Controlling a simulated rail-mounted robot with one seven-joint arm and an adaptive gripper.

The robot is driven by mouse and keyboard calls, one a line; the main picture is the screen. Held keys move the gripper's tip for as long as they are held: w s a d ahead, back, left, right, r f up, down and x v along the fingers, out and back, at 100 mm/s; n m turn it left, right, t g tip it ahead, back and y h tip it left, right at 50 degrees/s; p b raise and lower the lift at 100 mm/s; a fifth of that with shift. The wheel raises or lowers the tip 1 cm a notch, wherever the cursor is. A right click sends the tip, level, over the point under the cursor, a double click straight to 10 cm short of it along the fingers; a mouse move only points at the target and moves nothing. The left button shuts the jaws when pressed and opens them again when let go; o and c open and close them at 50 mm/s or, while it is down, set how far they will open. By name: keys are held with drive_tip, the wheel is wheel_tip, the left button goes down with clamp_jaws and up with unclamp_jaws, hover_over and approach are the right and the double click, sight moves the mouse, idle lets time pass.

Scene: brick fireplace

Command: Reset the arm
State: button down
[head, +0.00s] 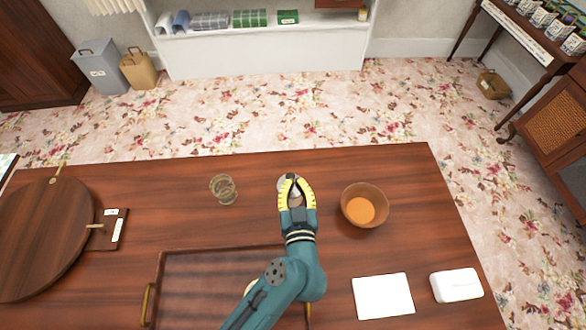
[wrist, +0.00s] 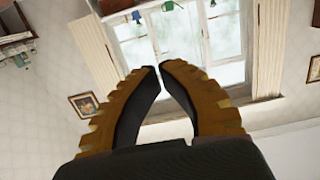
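My gripper (head: 292,178), with yellow ribbed fingers, is over the table's middle at the end of my teal arm. In the wrist view its fingertips (wrist: 159,66) come together with nothing between them, facing a window and upper wall. A small pale round thing (head: 281,183) is partly hidden behind the fingers in the head view; I cannot tell what it is. No other task object is named.
The wooden table (head: 150,190) holds a glass (head: 223,189) left of my gripper and a bowl with orange contents (head: 362,208) on its right. A tray (head: 200,253), white sheet (head: 383,296), white box (head: 456,285) and round board (head: 42,240) also lie there.

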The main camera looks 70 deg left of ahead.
drive_tip(key=shift+r+v, duration=0.15)
drive_tip(key=shift+v, duration=0.8)
drive_tip(key=shift+r+v, duration=0.2)
drive_tip(key=shift+v, duration=0.7)
